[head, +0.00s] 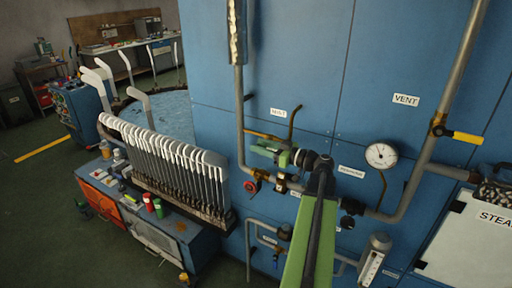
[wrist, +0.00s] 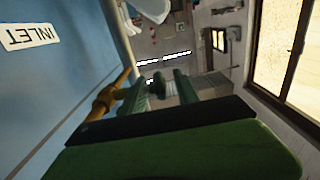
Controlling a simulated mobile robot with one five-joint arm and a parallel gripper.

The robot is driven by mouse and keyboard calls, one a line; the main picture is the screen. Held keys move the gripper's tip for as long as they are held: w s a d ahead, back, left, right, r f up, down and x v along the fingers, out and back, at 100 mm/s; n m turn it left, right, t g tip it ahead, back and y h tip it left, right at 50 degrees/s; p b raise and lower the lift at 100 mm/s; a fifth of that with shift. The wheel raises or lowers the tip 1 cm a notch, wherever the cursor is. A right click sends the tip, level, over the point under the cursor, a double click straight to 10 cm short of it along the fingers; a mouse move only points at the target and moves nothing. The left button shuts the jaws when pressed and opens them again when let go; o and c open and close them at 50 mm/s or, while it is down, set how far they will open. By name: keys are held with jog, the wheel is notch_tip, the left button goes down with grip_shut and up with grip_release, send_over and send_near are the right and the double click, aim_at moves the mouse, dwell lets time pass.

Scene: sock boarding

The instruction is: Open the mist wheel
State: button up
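A small white label (head: 279,112), which seems to read MIST, is on the blue panel left of centre. Below it, a small red wheel (head: 252,187) sits on the grey pipe at its lower bend. I cannot tell for certain that this is the mist wheel. My gripper (head: 266,149) is in front of the panel, above and right of the red wheel, with green fingers pointing left. In the wrist view my gripper (wrist: 157,92) shows its fingers apart. A dark green rounded part shows between them. Nothing is clearly held. My arm hides part of the piping.
A brass pipe (wrist: 104,101) runs close beside the fingers, near the INLET label (wrist: 28,36). A round gauge (head: 381,155) and a yellow lever (head: 467,138) are to the right. A rack of white sock forms (head: 165,150) stands on the left.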

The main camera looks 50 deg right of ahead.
jog(key=shift+w+a, duration=0.2)
jog(key=shift+w, duration=0.45)
